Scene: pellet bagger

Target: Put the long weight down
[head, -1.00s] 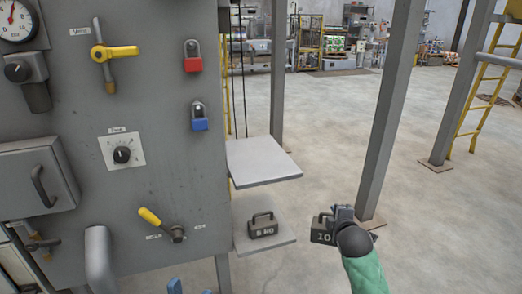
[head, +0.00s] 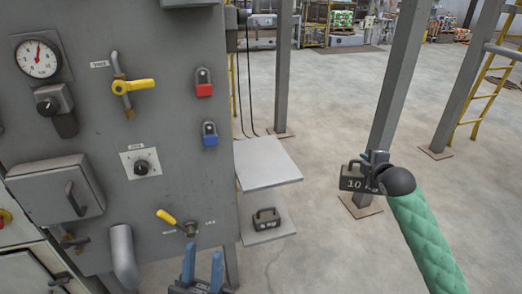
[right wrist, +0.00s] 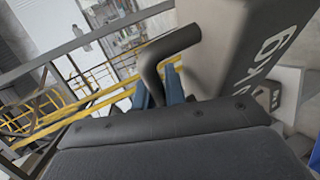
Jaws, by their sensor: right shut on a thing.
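The long grey weight (head: 352,179), marked 10, hangs from my right gripper (head: 373,161), which is shut on its handle. It is in the air to the right of the shelves, clear of them. In the right wrist view the weight (right wrist: 235,50) fills the upper right, and its dark bent handle (right wrist: 168,58) lies between the blue fingers. A smaller grey weight (head: 266,218) stands upright on the lower shelf (head: 284,229). The upper shelf (head: 268,170) is empty. My left gripper (head: 203,264) is open and empty at the bottom, in front of the panel.
The grey panel (head: 90,140) on the left carries a yellow-handled valve (head: 133,86), a red padlock (head: 204,83), a blue padlock (head: 210,134) and a lower yellow lever (head: 170,218). A grey post (head: 400,80) stands behind the held weight. The floor between shelves and post is clear.

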